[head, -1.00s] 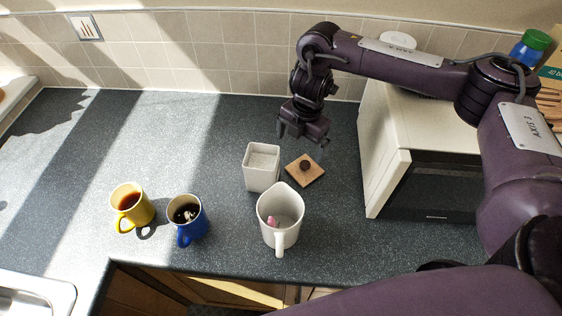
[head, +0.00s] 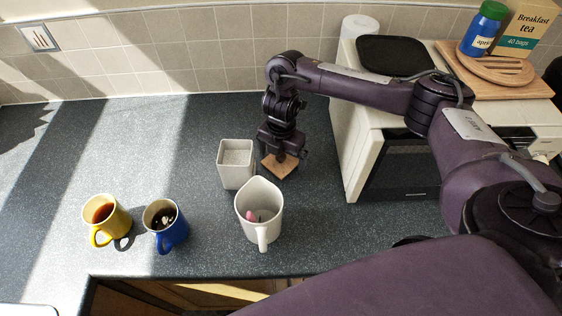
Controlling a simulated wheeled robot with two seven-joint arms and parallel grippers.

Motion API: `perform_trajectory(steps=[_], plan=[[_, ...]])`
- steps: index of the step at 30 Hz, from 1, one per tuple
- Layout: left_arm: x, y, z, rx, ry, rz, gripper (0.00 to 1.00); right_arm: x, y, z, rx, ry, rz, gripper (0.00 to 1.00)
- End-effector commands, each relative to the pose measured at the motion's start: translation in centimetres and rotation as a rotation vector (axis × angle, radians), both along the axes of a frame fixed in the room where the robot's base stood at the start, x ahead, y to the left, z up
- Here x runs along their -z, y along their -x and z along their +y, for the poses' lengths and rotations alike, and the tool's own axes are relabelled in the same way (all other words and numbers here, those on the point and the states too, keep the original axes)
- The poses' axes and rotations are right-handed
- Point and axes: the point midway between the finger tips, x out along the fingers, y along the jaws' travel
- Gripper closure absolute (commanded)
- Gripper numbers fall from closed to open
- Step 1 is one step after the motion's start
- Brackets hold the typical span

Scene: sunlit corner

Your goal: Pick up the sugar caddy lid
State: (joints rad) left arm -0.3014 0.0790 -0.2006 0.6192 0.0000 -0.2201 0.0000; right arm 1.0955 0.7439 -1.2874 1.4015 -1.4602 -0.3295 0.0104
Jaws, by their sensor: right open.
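The sugar caddy lid (head: 279,168) is a square wooden plate lying on the dark worktop. Its dark knob is hidden behind my right gripper. The white square sugar caddy (head: 237,168) stands open just left of it, with pale contents inside. My right gripper (head: 281,158) is open and points down over the middle of the lid, at its knob. I cannot tell whether the fingers touch the knob. My left gripper is not in view.
A white jug (head: 259,217) with something pink inside stands in front of the lid. Blue (head: 166,228) and yellow (head: 105,222) mugs with dark drinks stand to the left. A white microwave (head: 371,150) is close on the right. The worktop's back left is clear.

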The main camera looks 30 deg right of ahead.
Motion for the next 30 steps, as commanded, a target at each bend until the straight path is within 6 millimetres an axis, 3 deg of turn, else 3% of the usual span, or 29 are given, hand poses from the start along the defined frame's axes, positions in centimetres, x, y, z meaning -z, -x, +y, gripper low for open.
perform_trajectory(steps=[3, 12, 14, 23, 30], plan=[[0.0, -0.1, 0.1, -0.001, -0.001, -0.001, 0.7, 0.0, 0.0, 0.0, 0.0, 0.0, 0.0, 0.01], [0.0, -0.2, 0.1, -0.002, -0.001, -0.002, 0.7, -0.1, 0.0, 0.0, 0.0, -0.001, -0.001, 0.41], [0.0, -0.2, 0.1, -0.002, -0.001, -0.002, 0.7, -0.1, 0.0, 0.0, 0.0, -0.001, -0.001, 0.45], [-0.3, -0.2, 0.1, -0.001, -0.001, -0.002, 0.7, -0.6, -0.1, 0.0, -0.001, 0.001, -0.003, 0.45], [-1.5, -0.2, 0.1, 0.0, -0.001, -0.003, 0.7, -3.8, -0.2, -0.1, -0.002, 0.002, -0.006, 0.45]])
